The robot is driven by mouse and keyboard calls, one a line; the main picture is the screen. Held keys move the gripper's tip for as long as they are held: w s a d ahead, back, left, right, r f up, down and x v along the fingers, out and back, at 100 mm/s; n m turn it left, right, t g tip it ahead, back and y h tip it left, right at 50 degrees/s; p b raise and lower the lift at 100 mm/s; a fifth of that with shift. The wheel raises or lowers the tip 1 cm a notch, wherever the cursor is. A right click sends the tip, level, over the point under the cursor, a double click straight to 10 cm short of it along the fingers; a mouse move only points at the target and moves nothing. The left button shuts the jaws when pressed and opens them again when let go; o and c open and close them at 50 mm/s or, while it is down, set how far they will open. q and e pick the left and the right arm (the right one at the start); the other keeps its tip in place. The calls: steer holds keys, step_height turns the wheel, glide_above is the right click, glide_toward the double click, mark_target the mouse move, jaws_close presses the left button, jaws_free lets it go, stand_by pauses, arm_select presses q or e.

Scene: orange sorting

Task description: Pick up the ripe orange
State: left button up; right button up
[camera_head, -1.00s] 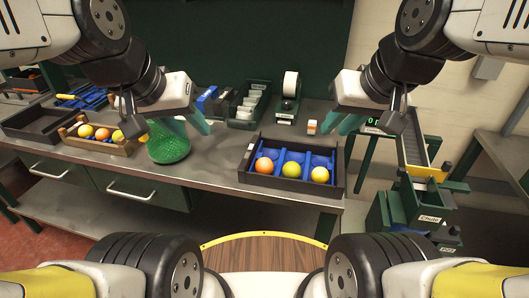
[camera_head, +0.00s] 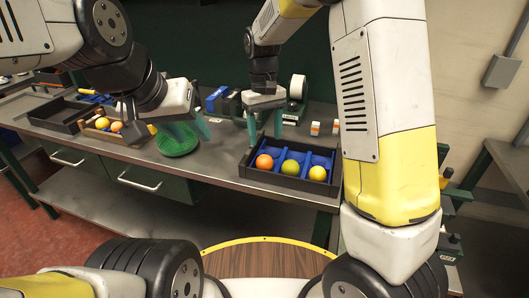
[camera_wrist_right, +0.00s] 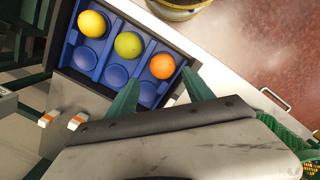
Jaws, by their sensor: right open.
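A blue-lined dark tray (camera_head: 306,185) holds a row of three fruits at the bench's front edge. The deep-orange ripe orange (camera_head: 264,162) is at its left end, beside a green-yellow fruit (camera_head: 290,167) and a yellow one (camera_head: 317,173). My right gripper (camera_head: 265,132) is open and empty above and behind the ripe orange. In the right wrist view, the ripe orange (camera_wrist_right: 162,66) shows between the open fingertips (camera_wrist_right: 158,82), apparently beyond them. My left gripper (camera_head: 195,131) hangs over the green basket (camera_head: 178,146), with its fingers apart and nothing seen between them.
A wooden box (camera_head: 132,137) with several fruits and a dark empty tray (camera_head: 60,116) stand to the left. Small boxes (camera_head: 315,128) and a white roll (camera_head: 297,87) are behind the tray. The bench front between basket and tray is clear.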

mark_target(264, 156)
steer(key=shift+a+f, duration=0.2)
steer(key=shift+f, duration=0.6)
steer(key=f, duration=0.7)
steer(key=shift+s, duration=0.2)
steer(key=shift+c, duration=0.2)
steer(key=c, duration=1.1)
